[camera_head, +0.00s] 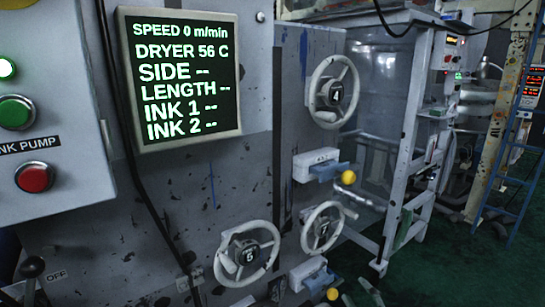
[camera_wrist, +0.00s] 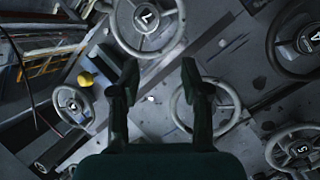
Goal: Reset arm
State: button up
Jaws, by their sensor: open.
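My gripper (camera_wrist: 160,80) shows in the wrist view with its two dark fingers spread apart and nothing between them. Behind the fingers is a tilted view of a grey machine face with several handwheels. A handwheel marked 7 (camera_wrist: 146,18) is above the fingers, and another handwheel (camera_wrist: 205,107) lies behind the right finger, partly hidden. I cannot make out my gripper for sure in the head view.
In the head view, handwheels 4 (camera_head: 336,92), 6 (camera_head: 247,255) and 7 (camera_head: 322,230) stick out of the panel, with yellow knobs (camera_head: 348,177) on levers. A display (camera_head: 188,80) reads speed 0. Green floor (camera_head: 460,265) is open at right; a blue ladder (camera_head: 512,170) stands there.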

jog(key=s+f+m+g+h, duration=0.15)
jog(key=s+f+m, duration=0.25)
jog(key=s+f, duration=0.6)
jog(key=s+f+m+h, duration=0.2)
jog(key=s+f+m, duration=0.3)
jog(key=s, duration=0.9)
jog(key=s+a+r+m, duration=0.1)
jog(key=s+r+m, duration=0.1)
jog(key=s, duration=2)
jog(key=shift+a+r+m, duration=0.2)
jog(key=shift+r+m, duration=0.15)
jog(key=shift+m, duration=0.15)
jog(key=shift+g, duration=0.25)
